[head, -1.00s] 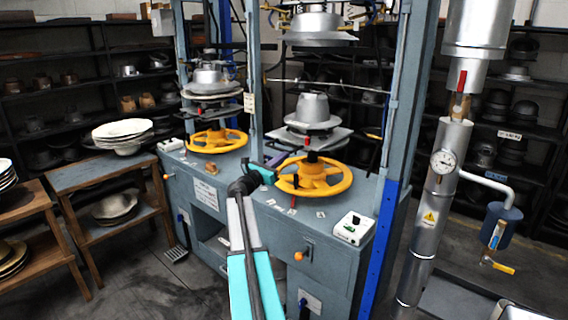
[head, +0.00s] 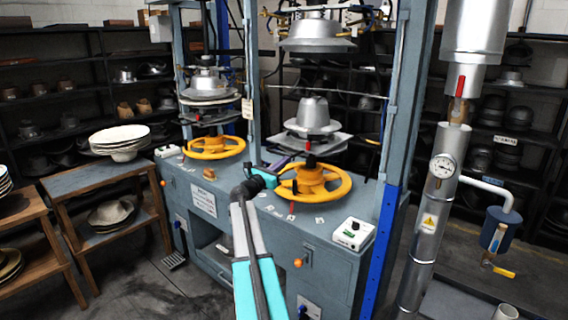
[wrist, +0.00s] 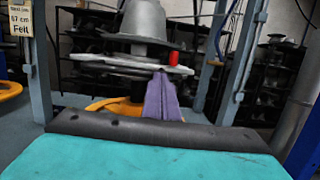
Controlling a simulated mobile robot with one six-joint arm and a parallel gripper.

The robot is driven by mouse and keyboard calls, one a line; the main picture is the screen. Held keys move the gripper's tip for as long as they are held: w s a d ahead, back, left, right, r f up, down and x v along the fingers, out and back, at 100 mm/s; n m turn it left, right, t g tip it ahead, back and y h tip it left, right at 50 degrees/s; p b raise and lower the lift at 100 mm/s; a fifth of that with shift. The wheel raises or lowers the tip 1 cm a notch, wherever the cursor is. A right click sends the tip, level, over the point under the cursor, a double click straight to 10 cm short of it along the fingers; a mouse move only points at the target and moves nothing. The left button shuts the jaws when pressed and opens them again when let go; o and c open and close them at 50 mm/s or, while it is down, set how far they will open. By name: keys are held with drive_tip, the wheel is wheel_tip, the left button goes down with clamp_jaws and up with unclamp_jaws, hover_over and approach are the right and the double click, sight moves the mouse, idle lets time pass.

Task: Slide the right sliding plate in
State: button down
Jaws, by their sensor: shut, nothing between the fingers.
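The right sliding plate (head: 334,142) is a flat grey plate under a silver hat mould (head: 312,112), above the right yellow handwheel (head: 338,194). In the wrist view the plate (wrist: 108,64) lies beyond my fingers, and a red knob (wrist: 173,58) shows near its right side. My gripper (head: 287,160) is at the near left side of the plate in the head view. Its purple fingers (wrist: 163,92) are shut and empty, just below the red knob in the wrist view. I cannot tell whether they touch the plate or knob.
The left press station (head: 208,95) has its own mould, plate and yellow handwheel. A white control box (head: 353,232) stands on the bench at right. Blue-grey uprights frame the station. A silver pipe with a gauge (head: 443,166) stands farther right, a wooden side table (head: 90,180) left.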

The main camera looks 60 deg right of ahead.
drive_tip(key=b+v, duration=0.3)
drive_tip(key=v, duration=1.1)
drive_tip(key=shift+s, duration=0.15)
